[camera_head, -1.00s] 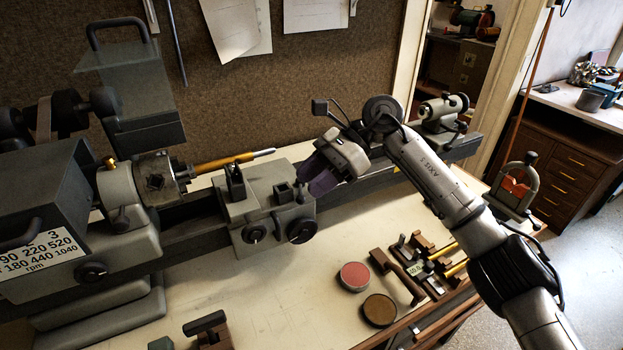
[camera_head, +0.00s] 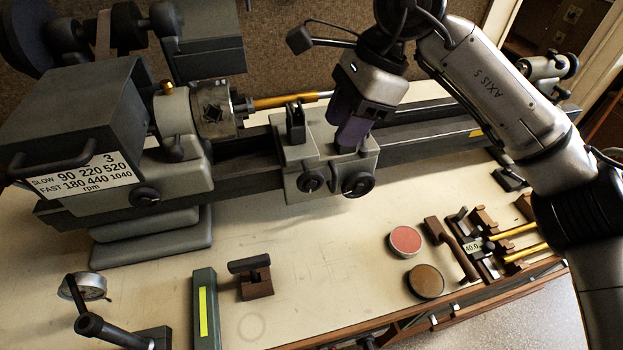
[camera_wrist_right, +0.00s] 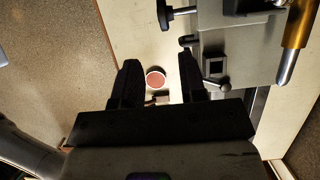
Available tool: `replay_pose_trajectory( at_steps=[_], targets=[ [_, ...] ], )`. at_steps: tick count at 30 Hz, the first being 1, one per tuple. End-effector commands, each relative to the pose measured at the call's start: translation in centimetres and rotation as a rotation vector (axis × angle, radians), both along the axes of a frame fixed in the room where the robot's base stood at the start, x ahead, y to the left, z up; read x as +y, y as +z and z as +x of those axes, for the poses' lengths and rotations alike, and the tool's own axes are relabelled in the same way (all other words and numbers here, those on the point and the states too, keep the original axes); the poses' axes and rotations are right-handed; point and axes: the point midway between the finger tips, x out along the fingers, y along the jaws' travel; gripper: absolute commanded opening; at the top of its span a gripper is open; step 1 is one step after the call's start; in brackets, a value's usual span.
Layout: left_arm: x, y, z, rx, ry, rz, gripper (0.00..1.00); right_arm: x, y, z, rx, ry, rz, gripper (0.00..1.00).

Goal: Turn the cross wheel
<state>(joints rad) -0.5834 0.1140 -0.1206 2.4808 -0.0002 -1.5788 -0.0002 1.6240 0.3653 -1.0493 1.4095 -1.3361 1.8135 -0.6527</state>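Two dark round handwheels sit on the front of the lathe carriage (camera_head: 296,150): a left one (camera_head: 311,181) and a larger right one (camera_head: 358,184). I cannot tell for sure which is the cross wheel. My right gripper (camera_head: 350,145) points down over the right end of the carriage, just above the right wheel. In the right wrist view its two dark fingers (camera_wrist_right: 158,75) are apart with nothing held between them. Whether a finger touches the carriage cannot be told. My left gripper is not in view.
The lathe chuck (camera_head: 213,108) holds a brass rod (camera_head: 285,100) close to my right gripper. A red disc (camera_head: 405,240) and a brown disc (camera_head: 425,281) lie on the bench in front. A dial gauge (camera_head: 85,287) stands front left. The bench directly before the carriage is clear.

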Motion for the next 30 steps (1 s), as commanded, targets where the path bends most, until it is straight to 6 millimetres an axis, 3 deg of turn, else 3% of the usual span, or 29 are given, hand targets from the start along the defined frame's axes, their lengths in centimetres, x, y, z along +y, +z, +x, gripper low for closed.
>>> replay_pose_trajectory(
  at_steps=[15, 22, 30],
  targets=[
    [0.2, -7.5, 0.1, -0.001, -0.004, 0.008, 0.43, 3.7, -8.5, -0.8, 0.000, 0.014, 0.002, 0.38],
    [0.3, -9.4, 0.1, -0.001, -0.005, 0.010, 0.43, 4.9, -10.8, -1.0, 0.000, 0.016, 0.002, 0.38],
    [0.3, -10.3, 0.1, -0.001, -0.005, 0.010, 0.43, 5.6, -11.9, -1.1, 0.000, 0.017, 0.003, 0.38]
  ],
)
